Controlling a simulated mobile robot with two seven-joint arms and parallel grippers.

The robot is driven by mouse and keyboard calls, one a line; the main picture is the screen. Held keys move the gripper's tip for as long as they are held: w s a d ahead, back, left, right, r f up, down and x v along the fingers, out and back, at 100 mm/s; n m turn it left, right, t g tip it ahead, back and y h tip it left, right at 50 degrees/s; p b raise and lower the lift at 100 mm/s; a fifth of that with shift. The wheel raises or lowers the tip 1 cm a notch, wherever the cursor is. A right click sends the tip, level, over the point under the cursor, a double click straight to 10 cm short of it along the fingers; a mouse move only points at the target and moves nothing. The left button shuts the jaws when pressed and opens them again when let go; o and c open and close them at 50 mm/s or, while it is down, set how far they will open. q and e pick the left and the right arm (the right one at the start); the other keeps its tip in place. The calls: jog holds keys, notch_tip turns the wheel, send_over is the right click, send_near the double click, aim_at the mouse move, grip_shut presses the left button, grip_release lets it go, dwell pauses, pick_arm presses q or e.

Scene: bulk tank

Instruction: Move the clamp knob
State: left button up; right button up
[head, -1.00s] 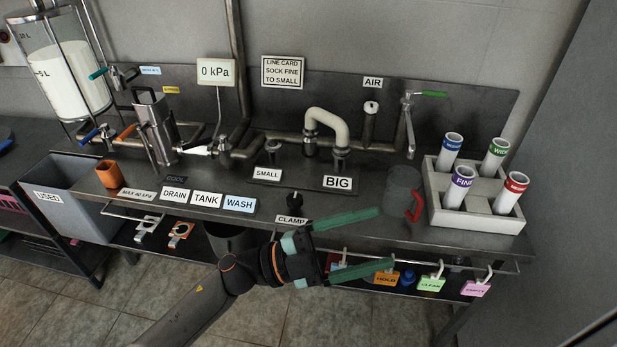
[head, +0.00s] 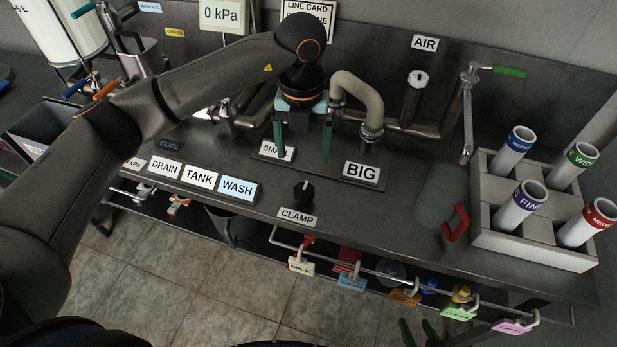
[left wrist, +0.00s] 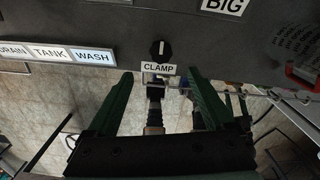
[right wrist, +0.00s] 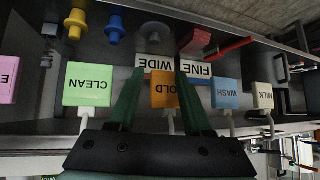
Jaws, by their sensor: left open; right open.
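The clamp knob (head: 304,192) is a black knob on the bench's front edge, just behind the CLAMP label (head: 298,217). In the left wrist view the knob (left wrist: 160,50) shows a white pointer mark and lies beyond the fingertips, between them in the picture. My left gripper (head: 302,150) is open and empty, with its green fingers pointing down near the SMALL label, behind the knob in the head view. My right gripper (head: 418,332) is low at the bottom edge of the head view. In the right wrist view it is open (right wrist: 156,80), facing the hanging tags.
The BIG label (head: 361,170) and a curved beige pipe (head: 356,95) stand near the left gripper. A grey jug with a red handle (head: 455,222) and a rack (head: 530,245) of labelled tubes are at right. Coloured tags such as CLEAN (right wrist: 88,86) hang from the front rail.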

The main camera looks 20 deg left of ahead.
aim_at(304, 189)
pick_arm(q)
notch_tip(304, 189, down, 12)
jog(key=shift+s+r, duration=0.1)
jog(key=shift+r, duration=0.15)
jog(key=c, duration=1.4)
